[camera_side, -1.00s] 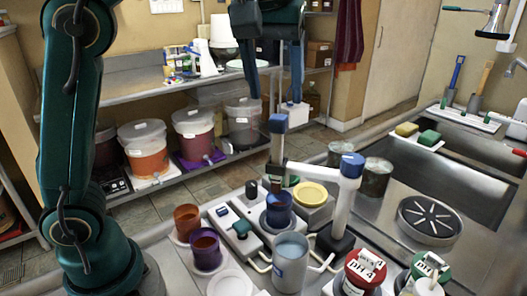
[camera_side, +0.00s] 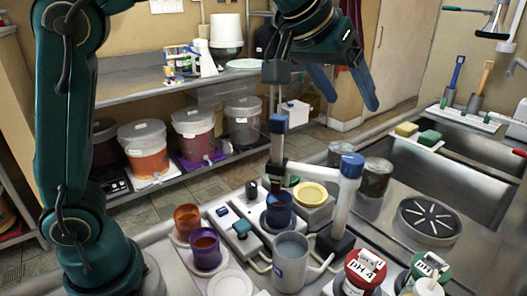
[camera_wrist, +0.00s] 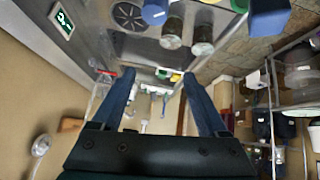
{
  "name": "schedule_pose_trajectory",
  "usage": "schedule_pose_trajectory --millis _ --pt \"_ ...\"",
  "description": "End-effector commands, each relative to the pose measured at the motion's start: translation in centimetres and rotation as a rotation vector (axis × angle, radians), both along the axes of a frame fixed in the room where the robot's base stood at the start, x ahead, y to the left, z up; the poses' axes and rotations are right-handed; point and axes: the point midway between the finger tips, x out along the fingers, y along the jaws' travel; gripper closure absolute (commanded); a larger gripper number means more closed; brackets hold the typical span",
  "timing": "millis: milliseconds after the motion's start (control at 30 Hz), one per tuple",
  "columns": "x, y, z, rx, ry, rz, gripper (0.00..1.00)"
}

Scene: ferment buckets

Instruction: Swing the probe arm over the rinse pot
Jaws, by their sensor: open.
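The probe arm (camera_side: 310,165) is a white bar reaching left from a white post with a blue cap (camera_side: 352,160). At its left end an upright probe with a blue top (camera_side: 278,124) stands over a small blue cup (camera_side: 279,208); whether its tip is inside is hard to tell. The rinse pot, apparently the grey-white mug of liquid (camera_side: 290,262), stands in front of that cup. My gripper (camera_side: 346,92) is open and empty, above and behind the post, fingers slanting down-right. In the wrist view my gripper (camera_wrist: 159,77) has nothing between its fingers.
A red-lidded pH 4 pot (camera_side: 366,268) and a green-lidded pot (camera_side: 428,268) stand front right. Two dark jars (camera_side: 376,178) stand behind the post. Orange and purple cups (camera_side: 205,250) are at left. A sink (camera_side: 465,185) lies at right.

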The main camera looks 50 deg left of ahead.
Motion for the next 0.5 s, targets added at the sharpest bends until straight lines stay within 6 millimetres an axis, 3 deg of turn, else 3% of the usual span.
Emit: schedule_pose_trajectory --millis 233,367,500 --pt "1.8 -4.3 -2.0 -0.03 -0.214 -0.217 0.23" --pt "1.8 -5.1 -3.0 -0.029 -0.33 -0.26 0.23" --pt "0.9 -4.6 -4.3 0.0 -0.437 -0.257 0.23"
